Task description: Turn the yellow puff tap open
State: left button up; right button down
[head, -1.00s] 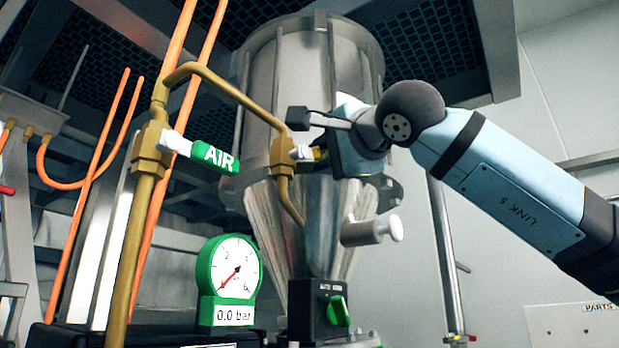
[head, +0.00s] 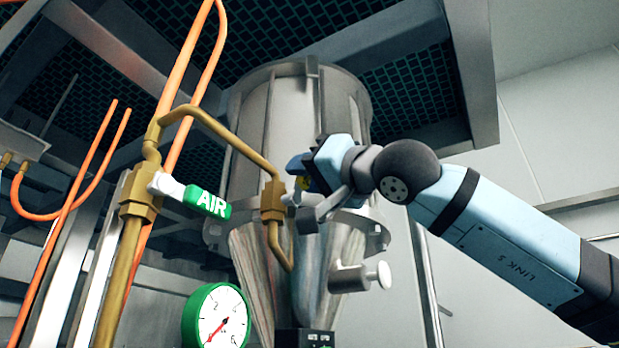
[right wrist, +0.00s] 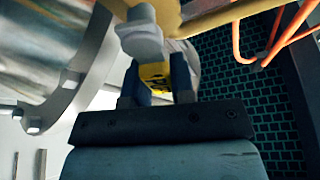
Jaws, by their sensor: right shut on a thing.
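The yellow puff tap (head: 303,183) is on the right side of a brass valve body (head: 272,200), in front of the steel sifter vessel. My right gripper (head: 302,170) is at the tap, and its blue jaws hide most of the yellow handle. In the right wrist view the yellow handle (right wrist: 155,76), with dark lettering, sits between the two fingers of the gripper (right wrist: 158,84), which is shut on it. The handle joins a pale grey stem (right wrist: 140,38) there. My left gripper is not in view.
A green AIR lever (head: 208,201) sits on a brass pipe to the left. A green pressure gauge (head: 217,318) stands below. The steel vessel (head: 300,115) is close behind, with a knob (head: 378,275) below my gripper. Orange hoses (head: 185,90) run up the left.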

jog(key=n, duration=0.1)
jog(key=n+g+y+p, duration=0.1)
jog(key=s+n, duration=0.1)
jog(key=n, duration=0.1)
jog(key=shift+a+r+g+y, duration=0.25)
jog(key=shift+a+g+y, duration=0.05)
jog(key=shift+a, duration=0.05)
jog(key=shift+s+a+n+g+y+p, duration=0.15)
jog(key=shift+n+p, duration=0.1)
jog(key=shift+n, duration=0.25)
jog(key=shift+s+n+g+y+p, duration=0.1)
jog(key=shift+n+g+y+p, duration=0.1)
jog(key=shift+n, duration=0.3)
jog(key=c, duration=1)
grip_release()
jog(key=shift+o, duration=0.2)
jog(key=shift+f, duration=0.15)
jog(key=shift+s+d+f, duration=0.15)
jog(key=shift+d, duration=0.1)
jog(key=b+v, duration=0.4)
jog(key=v, duration=0.9)
